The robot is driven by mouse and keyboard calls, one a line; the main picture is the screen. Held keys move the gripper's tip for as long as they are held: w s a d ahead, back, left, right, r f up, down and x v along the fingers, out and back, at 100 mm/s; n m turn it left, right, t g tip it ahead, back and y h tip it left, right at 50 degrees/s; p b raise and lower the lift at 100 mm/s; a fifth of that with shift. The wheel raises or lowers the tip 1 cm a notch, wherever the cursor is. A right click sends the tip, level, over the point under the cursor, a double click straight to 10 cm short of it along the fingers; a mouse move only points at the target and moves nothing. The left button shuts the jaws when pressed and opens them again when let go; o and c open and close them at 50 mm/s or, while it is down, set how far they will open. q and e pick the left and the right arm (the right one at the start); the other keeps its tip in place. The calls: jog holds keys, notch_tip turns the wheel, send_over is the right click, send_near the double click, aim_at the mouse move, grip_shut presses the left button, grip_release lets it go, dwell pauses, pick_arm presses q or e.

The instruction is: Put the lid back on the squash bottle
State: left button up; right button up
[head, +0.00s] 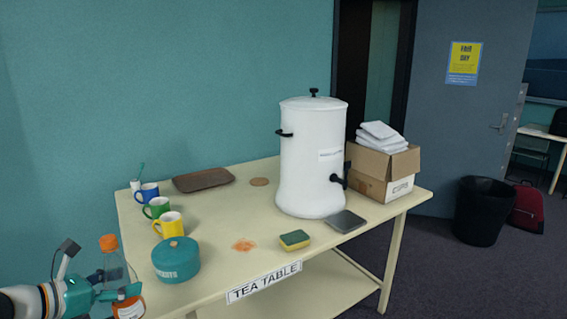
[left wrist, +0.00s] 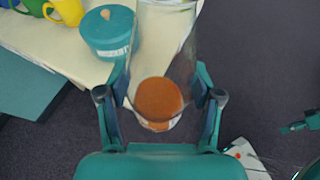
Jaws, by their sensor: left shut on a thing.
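The squash bottle (head: 113,266) is clear, with orange squash low inside and a label near its base. It leans slightly, at the lower left of the head view. An orange lid (head: 108,243) shows at the top of its neck; I cannot tell whether it is fastened. My left gripper (head: 105,296) is shut around the lower part of the bottle, beside the table's front left corner. In the left wrist view the clear bottle wall (left wrist: 165,40) stands between the fingers, with its top out of the picture. A teal part at the right edge there may be my right gripper (left wrist: 291,128).
The tea table (head: 215,285) holds a teal biscuit tin (head: 176,262), several mugs, a brown tray (head: 204,179), a sponge (head: 294,240), a white urn (head: 312,160) and a box (head: 385,172).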

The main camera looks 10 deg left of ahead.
pick_arm(q)
jog(key=s+d+f+m+g+h, duration=0.2)
jog(key=s+d+f, duration=0.1)
jog(key=d+f, duration=0.6)
jog(key=s+d+f+m+g+h, duration=0.2)
jog(key=s+d+f+m+h, duration=0.1)
jog(key=d+f, duration=0.7)
notch_tip(320, 180, down, 2)
jog(key=shift+s+d+m, duration=0.15)
jog(key=shift+s+m, duration=0.15)
jog(key=shift+s, duration=0.05)
jog(key=w+d+f+m+g+h, duration=0.1)
jog(key=d+m+g, duration=0.3)
jog(key=d, duration=0.3)
jog(key=w+d+f+m+g+h, duration=0.1)
jog(key=d+m+g, duration=0.3)
jog(key=d, duration=0.4)
jog(key=shift+d+g+h, duration=0.15)
jog(key=shift+g+h, duration=0.15)
jog(key=shift+g, duration=0.3)
